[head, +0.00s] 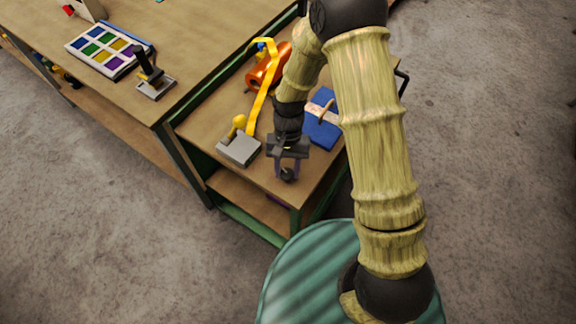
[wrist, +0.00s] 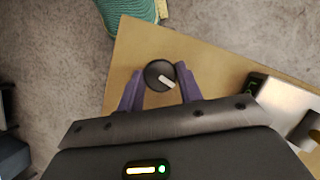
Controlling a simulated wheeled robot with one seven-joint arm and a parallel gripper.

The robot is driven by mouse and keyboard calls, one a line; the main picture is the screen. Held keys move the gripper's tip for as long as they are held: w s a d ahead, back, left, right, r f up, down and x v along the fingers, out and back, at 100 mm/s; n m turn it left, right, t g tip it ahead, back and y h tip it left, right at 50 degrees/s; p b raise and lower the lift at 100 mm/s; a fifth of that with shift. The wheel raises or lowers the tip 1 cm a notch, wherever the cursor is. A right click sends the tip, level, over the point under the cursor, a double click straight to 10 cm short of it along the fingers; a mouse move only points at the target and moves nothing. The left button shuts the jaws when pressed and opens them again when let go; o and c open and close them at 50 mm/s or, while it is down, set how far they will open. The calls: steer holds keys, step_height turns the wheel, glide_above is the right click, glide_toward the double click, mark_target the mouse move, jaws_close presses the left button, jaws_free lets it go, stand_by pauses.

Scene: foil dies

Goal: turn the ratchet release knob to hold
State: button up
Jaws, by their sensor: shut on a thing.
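The ratchet release knob (wrist: 155,70) is a round dark knob with a white pointer bar, on the wooden lower bench top. In the wrist view its pointer is directed to the lower right. My gripper (wrist: 157,80) has purple fingers, one on each side of the knob, and is shut on it. In the head view my gripper (head: 288,167) points down near the front corner of the lower bench, with the dark knob (head: 287,175) between its fingers. No hold mark is readable in either view.
A grey block with a yellow handle (head: 240,126) stands just left of my gripper. Behind are an orange cylinder (head: 262,75), a yellow strap (head: 259,103) and a blue slab (head: 320,133). The higher bench (head: 157,118) is at left, with a colour-patch tray (head: 78,50) and black-handled device (head: 150,73).

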steer(key=shift+a+n+h, duration=0.15)
steer(key=shift+n+h, duration=0.35)
steer(key=shift+n, duration=0.9)
steer(key=o, duration=1)
steer(key=shift+r, duration=0.1)
steer(key=b+v, duration=0.1)
steer(key=v, duration=1.6)
steer(key=shift+s+a+r+b, duration=0.1)
steer(key=shift+a+r+b, duration=0.1)
steer(key=shift+b, duration=0.1)
